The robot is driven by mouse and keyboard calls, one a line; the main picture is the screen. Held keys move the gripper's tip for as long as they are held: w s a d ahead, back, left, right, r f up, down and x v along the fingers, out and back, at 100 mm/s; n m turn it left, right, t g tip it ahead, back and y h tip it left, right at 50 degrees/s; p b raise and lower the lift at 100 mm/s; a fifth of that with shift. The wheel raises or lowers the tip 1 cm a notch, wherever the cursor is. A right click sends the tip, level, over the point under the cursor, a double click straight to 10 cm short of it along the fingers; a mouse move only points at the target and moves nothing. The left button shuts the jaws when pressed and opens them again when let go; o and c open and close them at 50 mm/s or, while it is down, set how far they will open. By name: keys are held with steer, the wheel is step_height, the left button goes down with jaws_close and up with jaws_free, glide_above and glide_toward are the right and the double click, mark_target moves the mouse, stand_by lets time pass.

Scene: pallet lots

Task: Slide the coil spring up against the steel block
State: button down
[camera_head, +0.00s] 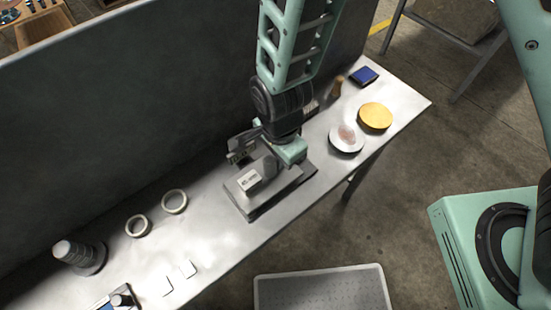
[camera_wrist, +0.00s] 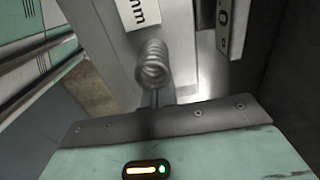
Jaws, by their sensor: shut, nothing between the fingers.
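The coil spring (camera_wrist: 153,65), a grey wound coil, shows in the wrist view just ahead of my shut, empty gripper (camera_wrist: 156,98). Whether the fingertips touch it cannot be told. Beyond its far end is a grey block with a white label (camera_wrist: 140,12), seemingly the steel block. In the head view this labelled block (camera_head: 248,181) sits on a low metal plate, below and left of my gripper (camera_head: 277,163). The spring cannot be made out clearly in the head view. Any gap between spring and block is unclear.
On the steel bench (camera_head: 215,230) are two pale rings (camera_head: 155,213), a stepped grey cylinder (camera_head: 78,256), a yellow disc (camera_head: 375,116), a white dish (camera_head: 346,139) and a blue box (camera_head: 364,75). A tall panel (camera_head: 130,110) stands behind.

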steer(key=shift+s+a, duration=0.3)
steer(key=shift+a, duration=0.2)
stand_by(0.5)
steer(key=shift+w+d+p, duration=0.3)
steer(key=shift+w+d, duration=0.05)
steer(key=shift+d, duration=0.15)
stand_by(0.4)
step_height(320, 180, up, 8)
steer(key=p, duration=0.7)
steer(key=shift+p, duration=0.4)
steer(key=s+d+r+n+b, duration=0.1)
steer(key=s+d+r+n, duration=0.3)
steer(key=r+n, duration=0.5)
steer(key=s+d+r+n+b, duration=0.2)
steer(key=s+d+r+n, duration=0.3)
steer(key=r+n, duration=0.4)
steer(key=shift+s+d+r+n+y, duration=0.3)
steer(key=shift+d+r+n, duration=0.15)
steer(key=shift+d, duration=0.35)
